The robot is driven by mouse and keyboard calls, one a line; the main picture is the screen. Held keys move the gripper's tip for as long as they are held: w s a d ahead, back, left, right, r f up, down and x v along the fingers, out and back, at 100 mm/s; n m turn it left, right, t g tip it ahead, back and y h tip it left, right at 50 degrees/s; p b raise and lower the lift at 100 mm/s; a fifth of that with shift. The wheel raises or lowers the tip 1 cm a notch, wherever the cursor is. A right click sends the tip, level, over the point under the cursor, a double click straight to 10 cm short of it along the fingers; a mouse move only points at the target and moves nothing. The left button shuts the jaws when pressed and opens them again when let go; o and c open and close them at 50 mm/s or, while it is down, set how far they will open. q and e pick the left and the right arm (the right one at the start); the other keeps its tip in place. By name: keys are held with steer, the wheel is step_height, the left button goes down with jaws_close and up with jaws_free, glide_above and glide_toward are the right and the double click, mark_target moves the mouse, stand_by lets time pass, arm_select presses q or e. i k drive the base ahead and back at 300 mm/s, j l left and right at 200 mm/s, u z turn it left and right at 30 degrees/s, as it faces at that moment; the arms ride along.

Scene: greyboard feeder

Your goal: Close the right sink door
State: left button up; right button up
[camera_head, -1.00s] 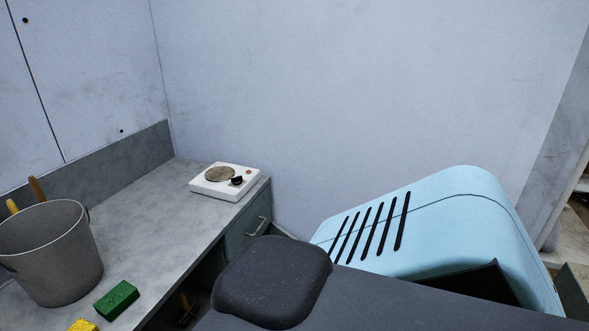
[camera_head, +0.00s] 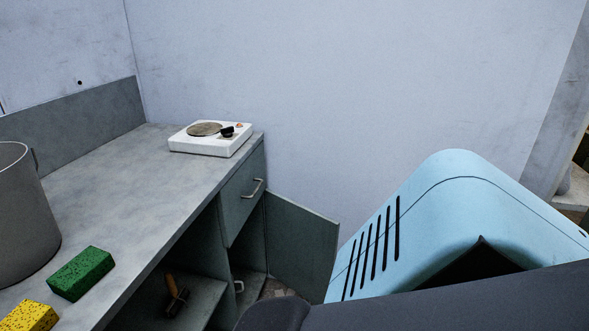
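An open grey-green cabinet door (camera_head: 302,243) stands swung out at the far right end of the counter, below and beside a closed drawer (camera_head: 242,196). The cabinet under the counter is open, and its inside shelf (camera_head: 197,300) shows. I cannot tell from this view whether a sink is set in the counter. Neither of my grippers shows. My dark arm parts cover the lower right.
The grey counter (camera_head: 125,185) holds a white hotplate (camera_head: 211,138), a green sponge (camera_head: 80,273), a yellow sponge (camera_head: 28,316) and a metal bucket (camera_head: 22,215). A brush-like tool with a wooden handle (camera_head: 174,290) lies inside the cabinet. A light blue slotted housing (camera_head: 440,195) fills the right.

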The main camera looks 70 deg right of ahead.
mark_target(302, 242)
steer(key=z, duration=1.45)
steer(key=i+l+z, duration=0.1)
steer(key=l+z, duration=0.15)
steer(key=i+l, duration=0.25)
steer(key=l, duration=0.2)
